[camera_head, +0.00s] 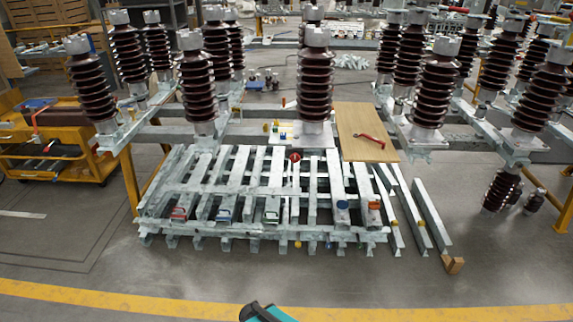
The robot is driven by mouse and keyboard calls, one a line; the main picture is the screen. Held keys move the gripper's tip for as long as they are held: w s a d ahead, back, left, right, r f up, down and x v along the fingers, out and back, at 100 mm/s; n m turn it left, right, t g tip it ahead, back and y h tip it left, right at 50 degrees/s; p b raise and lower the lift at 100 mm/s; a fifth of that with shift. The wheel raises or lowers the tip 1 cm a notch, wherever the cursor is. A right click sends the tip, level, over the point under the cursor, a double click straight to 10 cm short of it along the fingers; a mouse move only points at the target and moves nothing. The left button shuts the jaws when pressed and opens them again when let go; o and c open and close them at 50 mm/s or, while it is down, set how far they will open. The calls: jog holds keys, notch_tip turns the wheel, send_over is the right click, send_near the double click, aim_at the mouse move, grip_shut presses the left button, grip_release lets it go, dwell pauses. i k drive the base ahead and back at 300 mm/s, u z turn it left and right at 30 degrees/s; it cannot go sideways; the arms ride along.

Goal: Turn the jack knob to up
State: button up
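No part is plainly marked as the jack knob. A small red round knob-like piece (295,157) sits at the back middle of the stacked grey steel frame (250,190); its setting is too small to read. A blue round piece (342,205) and an orange piece (374,206) sit at the frame's front right. I cannot tell which, if any, is the jack knob. A teal and black part of mine shows at the bottom edge, well in front of the frame. No gripper fingers show.
Brown ribbed insulators (315,85) stand behind the frame. A wooden board (352,118) holds a red-handled tool (372,141). A yellow cart (50,150) stands at left. Loose steel bars (430,215) and a small wooden block (453,265) lie at right. The front floor is clear.

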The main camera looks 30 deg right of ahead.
aim_at(295, 158)
jog(key=u, duration=0.25)
jog(key=i, duration=0.7)
jog(key=u, duration=0.45)
jog(key=k, duration=0.95)
jog(key=z, duration=0.15)
jog(key=i, duration=0.95)
jog(key=u, duration=0.05)
